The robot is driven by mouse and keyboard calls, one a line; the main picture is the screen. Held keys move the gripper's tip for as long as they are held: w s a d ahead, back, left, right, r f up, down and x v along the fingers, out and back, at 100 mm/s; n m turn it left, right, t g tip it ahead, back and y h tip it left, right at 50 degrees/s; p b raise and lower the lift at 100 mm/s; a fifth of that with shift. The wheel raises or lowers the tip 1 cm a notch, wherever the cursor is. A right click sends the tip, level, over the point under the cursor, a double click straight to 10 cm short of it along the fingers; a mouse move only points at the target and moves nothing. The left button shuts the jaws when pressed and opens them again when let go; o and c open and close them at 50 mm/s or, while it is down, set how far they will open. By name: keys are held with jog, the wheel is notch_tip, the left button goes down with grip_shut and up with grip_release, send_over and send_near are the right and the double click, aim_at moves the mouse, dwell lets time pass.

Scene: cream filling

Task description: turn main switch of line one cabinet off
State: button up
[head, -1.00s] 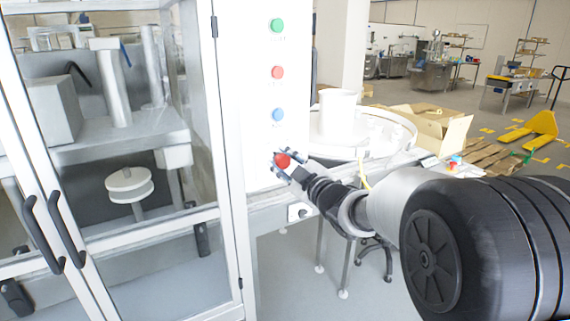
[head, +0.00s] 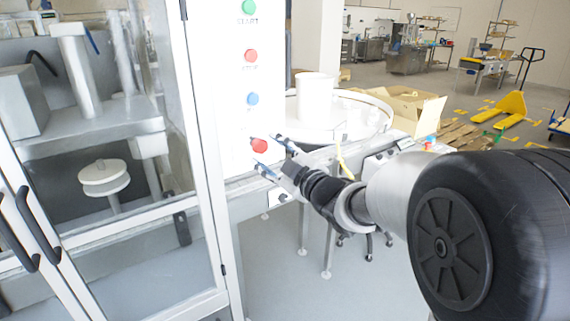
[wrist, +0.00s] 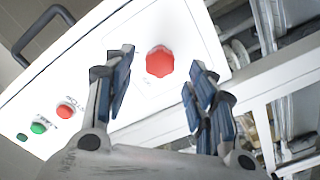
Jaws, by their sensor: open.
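The main switch is a red lobed knob (head: 259,145), the lowest control on the white cabinet panel (head: 222,130). My gripper (head: 268,152) is open just in front and to the right of it, with blue-padded fingers pointing at the panel. In the wrist view, the knob (wrist: 160,61) shows whole between the two spread fingers (wrist: 160,72). The fingers look clear of it and hold nothing. Any marking that tells the knob's on or off position is too small to read.
Above the knob are a blue button (head: 252,99), a red stop button (head: 251,55) and a green start button (head: 249,7). Glass doors with black handles (head: 22,225) are at left. A round table (head: 375,118) with a white container (head: 314,98) stands behind my arm.

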jog(key=v, duration=0.7)
jog(key=shift+d, duration=0.1)
jog(key=s+d+f+m+g+h, duration=0.3)
jog(key=s+d+m+h, duration=0.85)
jog(key=d, duration=0.25)
jog(key=s+f+m+g, duration=0.2)
jog(key=s+f+g, duration=0.1)
jog(key=s, duration=0.8)
jog(key=s+a+f+m+g+y, duration=0.1)
jog(key=s+f+g, duration=0.3)
jog(key=s, duration=0.8)
jog(key=shift+f+m, duration=0.75)
jog(key=shift+f, duration=0.05)
jog(key=shift+w+a+y, duration=0.1)
jog(key=shift+a+y, duration=0.05)
jog(key=shift+y, duration=0.1)
jog(key=shift+c, duration=0.2)
